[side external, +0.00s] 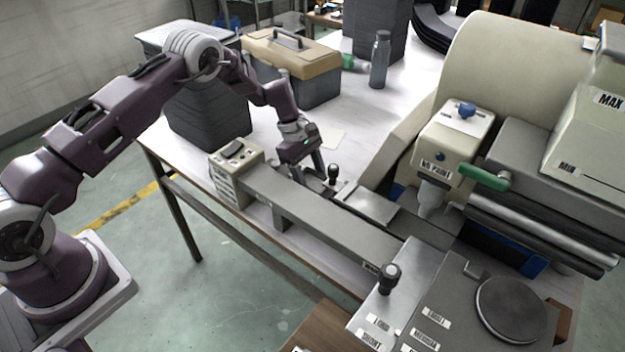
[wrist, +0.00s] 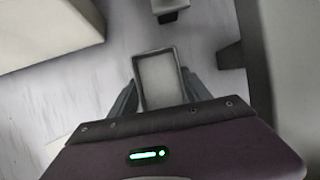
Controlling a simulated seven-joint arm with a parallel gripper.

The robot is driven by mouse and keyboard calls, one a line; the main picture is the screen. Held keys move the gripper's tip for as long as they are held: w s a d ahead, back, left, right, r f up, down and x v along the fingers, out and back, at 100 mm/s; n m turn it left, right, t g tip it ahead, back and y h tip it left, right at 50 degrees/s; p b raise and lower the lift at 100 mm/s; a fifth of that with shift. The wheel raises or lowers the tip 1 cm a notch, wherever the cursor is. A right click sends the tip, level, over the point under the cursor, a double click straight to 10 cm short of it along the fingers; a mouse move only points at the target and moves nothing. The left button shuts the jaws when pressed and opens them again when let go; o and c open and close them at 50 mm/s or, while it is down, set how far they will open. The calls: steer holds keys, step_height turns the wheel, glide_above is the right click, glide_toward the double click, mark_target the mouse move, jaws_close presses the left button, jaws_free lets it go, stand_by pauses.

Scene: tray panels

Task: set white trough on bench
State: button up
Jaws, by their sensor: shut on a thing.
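The white trough (wrist: 160,80) is a small, shallow, pale rectangular tray with a raised rim. In the wrist view it sits between the two fingers of my gripper (wrist: 158,88), which is shut on it. In the side view my gripper (side external: 320,168) points down beside the grey machine bed, and I cannot make out the trough there. The white bench (side external: 400,85) runs underneath and behind. I cannot tell whether the trough touches a surface or hangs above it.
A tan-lidded toolbox (side external: 290,62), a grey bottle (side external: 380,60) and stacked dark crates (side external: 205,115) stand on the bench.

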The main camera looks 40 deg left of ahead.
steer(key=o, duration=1.7)
steer(key=shift+f, duration=0.1)
